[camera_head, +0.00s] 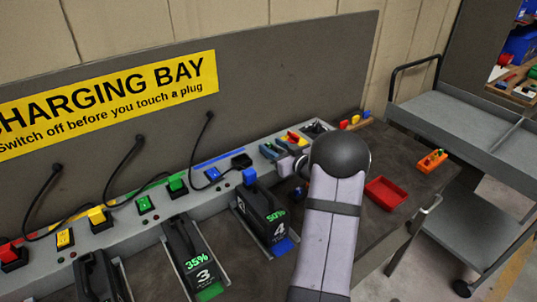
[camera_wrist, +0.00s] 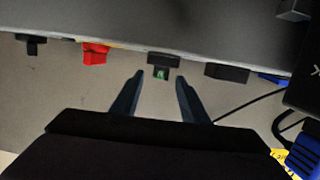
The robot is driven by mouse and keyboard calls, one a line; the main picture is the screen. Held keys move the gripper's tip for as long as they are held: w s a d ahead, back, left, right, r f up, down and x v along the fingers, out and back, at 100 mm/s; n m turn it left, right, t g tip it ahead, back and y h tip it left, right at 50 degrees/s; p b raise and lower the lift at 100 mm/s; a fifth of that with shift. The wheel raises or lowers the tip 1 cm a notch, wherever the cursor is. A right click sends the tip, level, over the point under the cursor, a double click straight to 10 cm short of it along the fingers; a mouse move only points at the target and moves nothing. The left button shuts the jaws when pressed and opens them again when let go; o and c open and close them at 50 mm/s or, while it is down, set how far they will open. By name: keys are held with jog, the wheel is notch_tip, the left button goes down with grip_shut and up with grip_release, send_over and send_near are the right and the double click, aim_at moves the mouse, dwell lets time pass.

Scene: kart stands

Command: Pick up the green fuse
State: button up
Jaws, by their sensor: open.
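In the wrist view, a small green piece, which looks like the green fuse (camera_wrist: 161,74), sits in a black holder (camera_wrist: 163,58) under the edge of a grey surface. My gripper (camera_wrist: 159,82) is open, with one dark finger on each side of the green piece in the picture. I see no contact, and I cannot tell the remaining distance.
A red piece (camera_wrist: 95,53) and another black holder (camera_wrist: 228,73) flank the green piece. Battery 4 (camera_head: 262,217) stands left of my arm, battery 3 (camera_head: 190,255) farther left. A red tray (camera_head: 386,193) and an orange block (camera_head: 432,160) lie right of it. A grey cart (camera_head: 455,125) stands beyond.

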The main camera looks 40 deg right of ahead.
jog(key=shift+s+d+f+y, duration=0.1)
jog(key=shift+s+f+y, duration=0.1)
jog(key=shift+f+y, duration=0.1)
jog(key=shift+w, duration=0.5)
jog(key=shift+w+f+p, duration=0.15)
jog(key=shift+w+p, duration=0.15)
jog(key=shift+w, duration=0.3)
jog(key=shift+w+p, duration=0.35)
jog(key=shift+w, duration=0.1)
jog(key=shift+p+x, duration=0.7)
jog(key=shift+x, duration=1.4)
grip_shut()
